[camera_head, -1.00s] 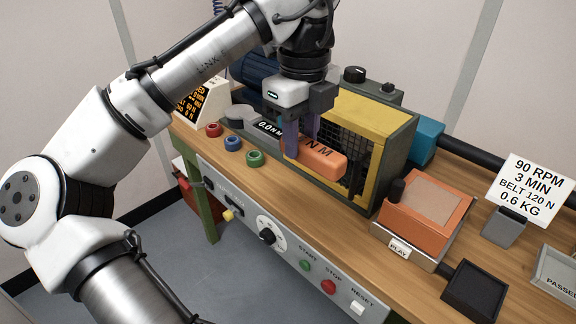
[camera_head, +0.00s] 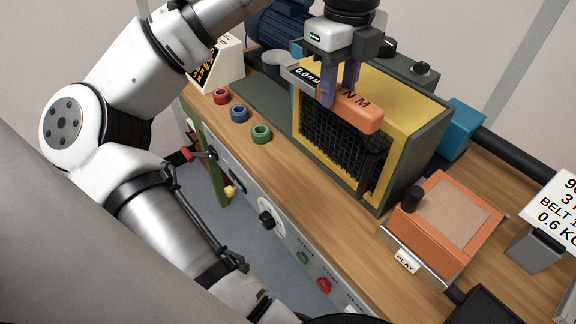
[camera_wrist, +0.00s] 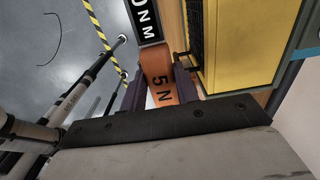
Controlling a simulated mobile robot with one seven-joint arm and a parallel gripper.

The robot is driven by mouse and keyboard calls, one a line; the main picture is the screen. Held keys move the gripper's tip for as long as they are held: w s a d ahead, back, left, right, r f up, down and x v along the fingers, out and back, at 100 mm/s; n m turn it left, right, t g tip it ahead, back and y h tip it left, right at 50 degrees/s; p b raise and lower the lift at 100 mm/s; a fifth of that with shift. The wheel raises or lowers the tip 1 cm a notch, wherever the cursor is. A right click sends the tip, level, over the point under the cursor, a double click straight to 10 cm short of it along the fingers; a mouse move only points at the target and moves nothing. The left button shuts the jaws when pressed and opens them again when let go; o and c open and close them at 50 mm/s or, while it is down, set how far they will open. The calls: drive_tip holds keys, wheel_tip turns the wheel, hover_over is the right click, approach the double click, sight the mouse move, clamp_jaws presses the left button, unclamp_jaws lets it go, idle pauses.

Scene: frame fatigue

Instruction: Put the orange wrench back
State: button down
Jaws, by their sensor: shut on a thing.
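The orange wrench (camera_head: 350,108) has an orange handle with "N M" lettering, a dark section reading "0.0 N M" and a grey head (camera_head: 278,60). My gripper (camera_head: 340,88) is shut on it at the inner end of the orange handle. The wrench is held roughly level, in front of and partly over the yellow-framed cage box in the head view. In the wrist view the orange handle (camera_wrist: 162,88) sits between my two dark purple fingers, with the dark display section beyond it.
The yellow cage box (camera_head: 408,110) with black mesh stands close behind the wrench. Red, blue and green rings (camera_head: 239,114) lie on the bench to the left. An orange box (camera_head: 452,215) marked PLAY stands at right.

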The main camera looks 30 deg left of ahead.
wheel_tip(320, 180, down, 27)
drive_tip(key=shift+w+f+p, duration=0.1)
drive_tip(key=shift+f+p, duration=0.1)
drive_tip(key=shift+p, duration=0.95)
drive_tip(key=shift+f, duration=0.1)
drive_tip(key=shift+f, duration=0.15)
drive_tip(key=c, duration=1.1)
unclamp_jaws()
drive_tip(key=shift+o, duration=0.2)
wheel_tip(320, 180, up, 14)
drive_tip(key=b, duration=0.2)
drive_tip(key=shift+b, duration=0.4)
